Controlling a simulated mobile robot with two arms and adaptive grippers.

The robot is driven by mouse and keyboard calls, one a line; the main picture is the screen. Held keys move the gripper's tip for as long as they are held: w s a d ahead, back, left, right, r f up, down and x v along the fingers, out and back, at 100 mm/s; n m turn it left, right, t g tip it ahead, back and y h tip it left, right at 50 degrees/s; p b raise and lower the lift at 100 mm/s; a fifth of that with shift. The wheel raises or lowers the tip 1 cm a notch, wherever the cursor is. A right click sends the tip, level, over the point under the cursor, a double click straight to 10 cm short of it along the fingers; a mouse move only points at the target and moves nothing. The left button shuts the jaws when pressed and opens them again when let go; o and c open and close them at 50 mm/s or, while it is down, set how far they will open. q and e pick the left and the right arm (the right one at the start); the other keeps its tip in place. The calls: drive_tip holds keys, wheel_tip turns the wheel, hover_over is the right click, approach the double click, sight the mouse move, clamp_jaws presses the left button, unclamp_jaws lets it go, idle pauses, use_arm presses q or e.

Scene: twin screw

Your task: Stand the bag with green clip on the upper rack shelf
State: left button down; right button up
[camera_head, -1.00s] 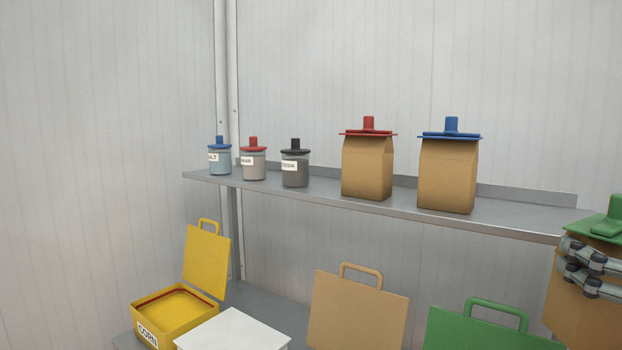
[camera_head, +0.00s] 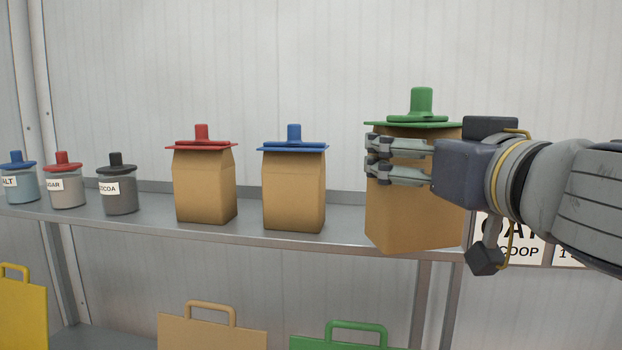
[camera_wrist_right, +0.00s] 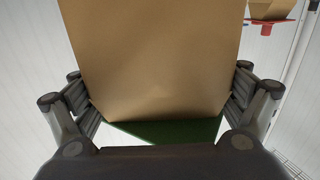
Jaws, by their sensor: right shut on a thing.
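The brown bag with the green clip (camera_head: 415,215) is upright in my right gripper (camera_head: 395,160), at the right end of the upper rack shelf (camera_head: 345,228) in the head view. The gripper is shut on the bag's upper part, just below the green clip. The bag hides part of the shelf edge; I cannot tell whether its base touches the shelf. In the right wrist view the bag (camera_wrist_right: 155,60) fills the space between the fingers, with the green clip (camera_wrist_right: 165,130) near the palm. My left gripper is out of view.
On the shelf, left of the held bag, stand a bag with a blue clip (camera_head: 294,190) and a bag with a red clip (camera_head: 204,185). Several lidded jars (camera_head: 118,190) stand further left. A label sign (camera_head: 535,250) is partly hidden behind my right arm.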

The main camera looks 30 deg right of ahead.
drive_tip(key=w+d+f+p, duration=0.5)
drive_tip(key=w+d+p, duration=0.2)
drive_tip(key=w, duration=0.5)
drive_tip(key=d, duration=0.2)
drive_tip(key=shift+w+d, duration=0.35)
drive_tip(key=shift+w, duration=0.05)
idle(0.4)
